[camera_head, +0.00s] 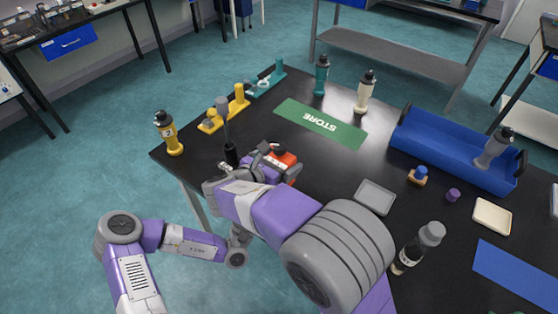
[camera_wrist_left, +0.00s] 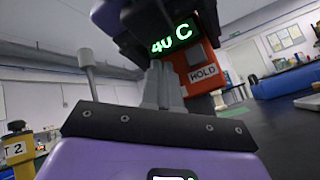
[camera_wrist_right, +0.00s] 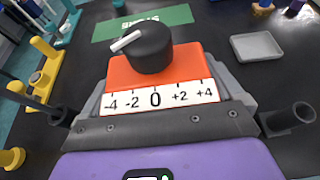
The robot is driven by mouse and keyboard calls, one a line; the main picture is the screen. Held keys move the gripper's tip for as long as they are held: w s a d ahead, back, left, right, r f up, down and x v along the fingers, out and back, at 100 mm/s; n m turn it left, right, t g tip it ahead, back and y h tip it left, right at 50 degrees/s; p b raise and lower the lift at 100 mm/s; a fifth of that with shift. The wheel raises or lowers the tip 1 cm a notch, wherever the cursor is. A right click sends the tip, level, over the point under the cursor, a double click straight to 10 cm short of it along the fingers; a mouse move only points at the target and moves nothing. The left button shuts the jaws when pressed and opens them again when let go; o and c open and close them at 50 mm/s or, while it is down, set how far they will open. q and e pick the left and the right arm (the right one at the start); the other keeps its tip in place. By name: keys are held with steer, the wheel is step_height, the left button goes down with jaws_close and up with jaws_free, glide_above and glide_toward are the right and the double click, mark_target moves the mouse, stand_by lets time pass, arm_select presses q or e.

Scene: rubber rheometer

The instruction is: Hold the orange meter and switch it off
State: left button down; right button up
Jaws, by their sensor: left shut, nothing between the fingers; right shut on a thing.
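The orange meter (camera_head: 284,158) is above the near left part of the black table. My right gripper (camera_head: 273,165) is shut on it. In the right wrist view, the meter (camera_wrist_right: 185,68) sits between the grey fingers; its black knob (camera_wrist_right: 148,48) has a white pointer angled left, above a scale from -4 to +4. In the left wrist view, its green display (camera_wrist_left: 172,42) is lit and appears to read 40 C, above a HOLD label (camera_wrist_left: 203,74). My left gripper (camera_wrist_left: 165,85) is shut and empty, its fingertips just below the display; contact is unclear. In the head view it is mostly hidden.
A yellow bottle (camera_head: 168,133), yellow holder (camera_head: 239,99) and teal holder (camera_head: 268,80) stand left and behind. A green STORE mat (camera_head: 320,122) lies beyond the meter.

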arm_select(q)
steer(key=shift+w+d, duration=0.1)
steer(key=shift+w, duration=0.05)
steer(key=shift+s+a, duration=0.45)
steer(key=shift+s, duration=0.15)
steer(key=s+a, duration=0.3)
steer(key=s, duration=0.2)
steer(key=shift+a, duration=0.25)
stand_by(0.4)
arm_select(e)
steer(key=o, duration=0.8)
